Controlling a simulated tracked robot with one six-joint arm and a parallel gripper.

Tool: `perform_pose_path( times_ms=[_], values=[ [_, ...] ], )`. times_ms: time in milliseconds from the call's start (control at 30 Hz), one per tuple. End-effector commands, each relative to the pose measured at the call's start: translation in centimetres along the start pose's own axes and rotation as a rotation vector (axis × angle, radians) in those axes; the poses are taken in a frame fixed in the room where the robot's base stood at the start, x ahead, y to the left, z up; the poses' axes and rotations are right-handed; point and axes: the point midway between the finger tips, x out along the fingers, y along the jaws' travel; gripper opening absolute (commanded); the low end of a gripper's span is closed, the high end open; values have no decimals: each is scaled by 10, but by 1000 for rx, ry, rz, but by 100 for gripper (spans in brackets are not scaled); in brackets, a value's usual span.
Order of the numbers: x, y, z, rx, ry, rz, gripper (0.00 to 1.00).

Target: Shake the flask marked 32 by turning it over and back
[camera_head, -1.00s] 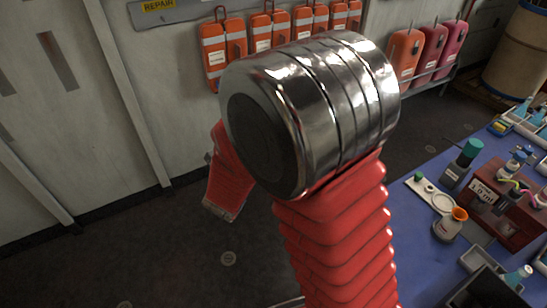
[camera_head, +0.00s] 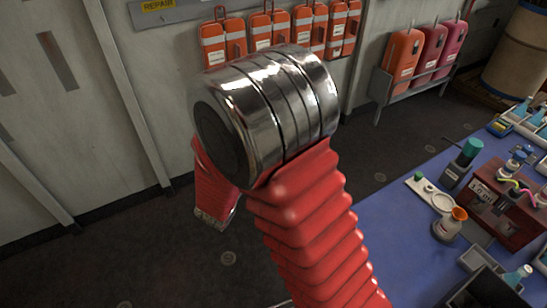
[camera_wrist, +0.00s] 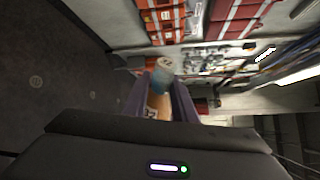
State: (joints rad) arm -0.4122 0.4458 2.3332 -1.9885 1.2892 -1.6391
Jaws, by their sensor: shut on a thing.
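My gripper (camera_wrist: 161,88) shows in the wrist view, its two grey-violet fingers shut on a small flask (camera_wrist: 163,76). The flask has a pale, bluish upper part and an orange-brown part lower down between the fingers. The exact tilt of the flask is hard to tell. In the head view my red arm hides the gripper and the flask.
A blue table (camera_head: 400,218) stands at the right with an orange-topped flask (camera_head: 451,224), a teal-capped bottle (camera_head: 463,162) and a red rack (camera_head: 505,212). Orange cases (camera_head: 222,48) hang on the back wall. Open floor (camera_head: 180,262) lies left of the table.

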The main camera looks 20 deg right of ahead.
Motion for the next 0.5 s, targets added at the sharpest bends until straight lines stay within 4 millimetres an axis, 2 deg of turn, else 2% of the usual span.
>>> perform_pose_path(
  times_ms=[167,500],
  values=[
    [0,0,0,-120,1,-50,0],
    [0,0,0,-139,2,-59,0]
  ],
)
